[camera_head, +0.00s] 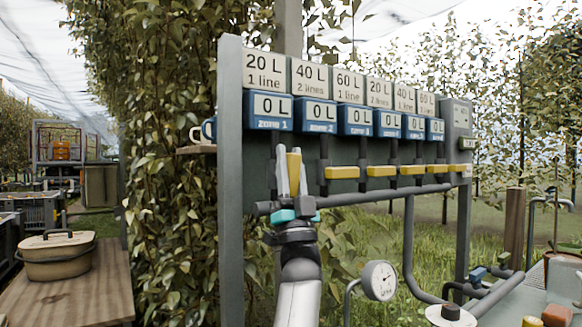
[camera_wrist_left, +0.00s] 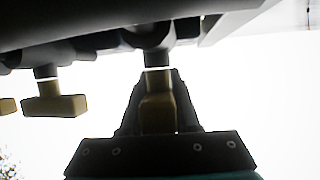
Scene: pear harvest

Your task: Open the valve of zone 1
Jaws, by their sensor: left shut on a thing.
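The zone 1 valve handle (camera_head: 294,172) is yellow and sits under the blue zone 1 meter (camera_head: 271,111), which reads 0 L. My left gripper (camera_head: 290,179) is shut on this handle, one finger on each side. In the head view the handle shows as a narrow upright strip, unlike its crosswise neighbours. The left wrist view also shows the handle (camera_wrist_left: 158,112) between the fingers, narrower than the neighbouring zone 2 handle (camera_wrist_left: 55,105). The fingers hide part of it. My right gripper is out of view.
More yellow handles (camera_head: 381,171) hang in a row to the right, close beside my gripper. A grey pipe (camera_head: 385,194) runs below them. A round gauge (camera_head: 380,281) stands lower right. A grey post (camera_head: 230,180) is at the left. A lidded box (camera_head: 55,255) rests on a wooden table.

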